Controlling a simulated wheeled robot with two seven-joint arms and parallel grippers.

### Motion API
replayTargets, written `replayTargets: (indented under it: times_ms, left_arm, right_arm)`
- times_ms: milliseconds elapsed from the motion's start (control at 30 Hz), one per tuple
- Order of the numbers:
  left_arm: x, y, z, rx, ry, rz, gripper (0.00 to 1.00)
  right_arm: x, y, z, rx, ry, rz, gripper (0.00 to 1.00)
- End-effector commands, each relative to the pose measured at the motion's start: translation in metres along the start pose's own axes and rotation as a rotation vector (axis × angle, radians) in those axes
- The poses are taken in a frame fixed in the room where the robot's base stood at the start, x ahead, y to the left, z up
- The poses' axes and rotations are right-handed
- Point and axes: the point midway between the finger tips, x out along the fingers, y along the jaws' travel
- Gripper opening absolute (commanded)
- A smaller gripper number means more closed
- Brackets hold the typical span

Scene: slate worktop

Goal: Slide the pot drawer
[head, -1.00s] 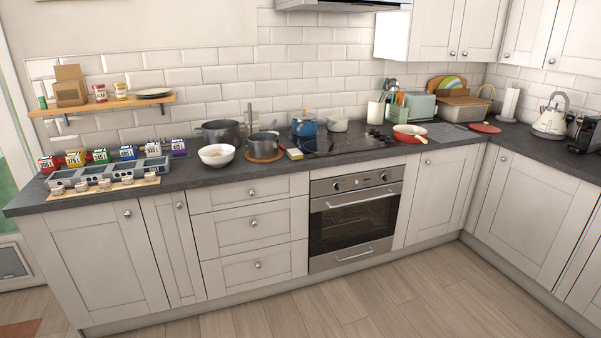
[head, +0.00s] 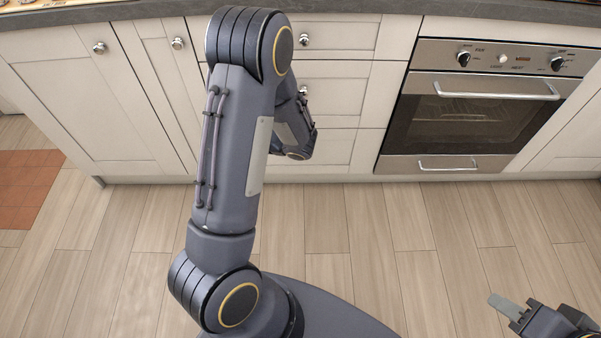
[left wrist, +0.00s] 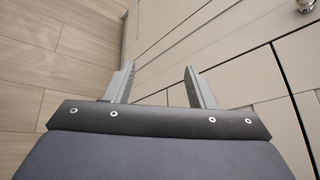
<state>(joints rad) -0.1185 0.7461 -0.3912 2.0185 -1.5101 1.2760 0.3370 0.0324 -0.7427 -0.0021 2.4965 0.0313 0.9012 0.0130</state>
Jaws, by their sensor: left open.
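A stack of cream drawers stands left of the oven in the head view: a top drawer (head: 345,38), a middle drawer (head: 350,85) and a bottom drawer (head: 345,148). All look shut; which is the pot drawer I cannot tell. Round knobs (head: 304,40) sit on their fronts. My left arm crosses in front of the stack and hides part of it; its gripper is hidden there. In the left wrist view my left gripper (left wrist: 160,80) is open and empty, facing pale fronts (left wrist: 215,50), with a knob (left wrist: 305,5) at top right. My right gripper (head: 508,307) is low at right, partly cut off.
The oven (head: 480,115) is right of the drawers, its door shut. Cupboard doors (head: 85,100) are shut at left. The worktop edge (head: 130,14) runs along the top. The wooden floor (head: 400,240) before the units is clear.

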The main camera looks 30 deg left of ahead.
Motion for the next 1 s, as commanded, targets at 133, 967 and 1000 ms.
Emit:
replayTargets:
  times_ms: [133, 967, 1000]
  left_arm:
    - [0.025, 0.015, -0.123, 0.238, -0.028, -0.412, 0.50]
    - [0.008, 0.067, -0.371, 0.642, 0.210, -1.180, 0.50]
    - [0.010, 0.062, -0.373, 0.643, 0.209, -1.181, 0.50]
  right_arm:
    - [0.056, 0.025, 0.028, 0.000, 0.000, 0.000, 0.36]
    - [0.131, 0.060, 0.066, 0.000, 0.000, 0.000, 0.36]
    - [0.133, 0.061, 0.067, 0.000, 0.000, 0.000, 0.36]
